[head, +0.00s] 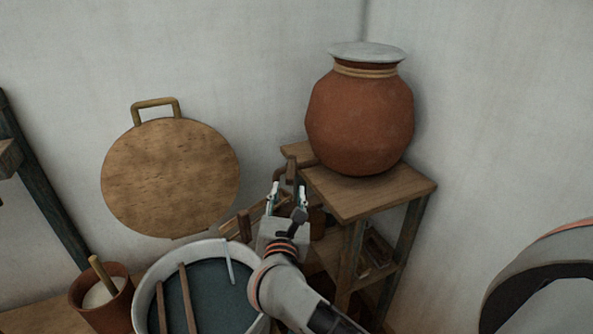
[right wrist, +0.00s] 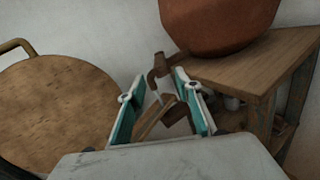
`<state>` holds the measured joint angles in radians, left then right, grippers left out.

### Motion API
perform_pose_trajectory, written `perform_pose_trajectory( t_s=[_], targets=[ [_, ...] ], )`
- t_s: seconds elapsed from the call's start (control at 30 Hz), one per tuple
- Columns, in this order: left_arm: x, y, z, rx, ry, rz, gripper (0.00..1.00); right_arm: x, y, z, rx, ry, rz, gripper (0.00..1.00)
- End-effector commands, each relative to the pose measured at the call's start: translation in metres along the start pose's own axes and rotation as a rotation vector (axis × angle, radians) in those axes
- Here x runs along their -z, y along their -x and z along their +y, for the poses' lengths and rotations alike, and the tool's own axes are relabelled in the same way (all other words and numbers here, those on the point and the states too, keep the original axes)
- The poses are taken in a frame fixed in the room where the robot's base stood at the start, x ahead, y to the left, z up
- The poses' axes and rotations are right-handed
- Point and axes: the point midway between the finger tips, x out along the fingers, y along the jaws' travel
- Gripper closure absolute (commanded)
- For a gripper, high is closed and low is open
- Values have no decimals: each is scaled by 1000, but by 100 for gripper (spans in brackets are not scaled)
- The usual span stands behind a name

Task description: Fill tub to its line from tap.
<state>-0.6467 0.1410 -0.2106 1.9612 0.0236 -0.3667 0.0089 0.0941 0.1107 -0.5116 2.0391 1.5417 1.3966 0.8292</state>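The tub (head: 143,286) is a round, white-rimmed vessel at the bottom of the head view. Its inside looks dark blue-green, and I cannot tell the liquid level. A pale strip (head: 228,262) shows at its far inner side; I cannot make out a fill line. A brown, tap-like fitting (head: 283,174) is beside the wooden stand; it also shows in the right wrist view (right wrist: 158,66). My right gripper (head: 288,197) is open and empty, its fingers apart just below the fitting in the picture. In the right wrist view the fingers (right wrist: 160,98) frame the fitting's lower part. My left gripper is out of view.
A clay pot (head: 360,122) with a pale lid stands on the wooden stand (head: 372,193). A round wooden board (head: 170,178) with a handle is against the wall. Wooden sticks (head: 173,298) cross the tub. A small clay pot (head: 108,308) stands left of the tub.

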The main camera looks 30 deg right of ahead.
Motion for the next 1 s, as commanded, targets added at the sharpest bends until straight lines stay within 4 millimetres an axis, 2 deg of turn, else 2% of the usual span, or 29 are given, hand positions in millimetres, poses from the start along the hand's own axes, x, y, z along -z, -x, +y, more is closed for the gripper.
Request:
perform_pose_trajectory(
  t_s=[0.13, 0.23, 0.7, 1.0],
  targets=[
    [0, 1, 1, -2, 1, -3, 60, 2, 3, 2, -15, -14, 7, 66],
    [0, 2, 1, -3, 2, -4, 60, 1, -2, 2, -17, -16, 6, 66],
    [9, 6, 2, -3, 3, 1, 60, 2, -66, 3, -16, -14, 6, 66],
    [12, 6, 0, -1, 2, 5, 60, 3, -75, 3, -16, -16, 7, 66]
  ],
)
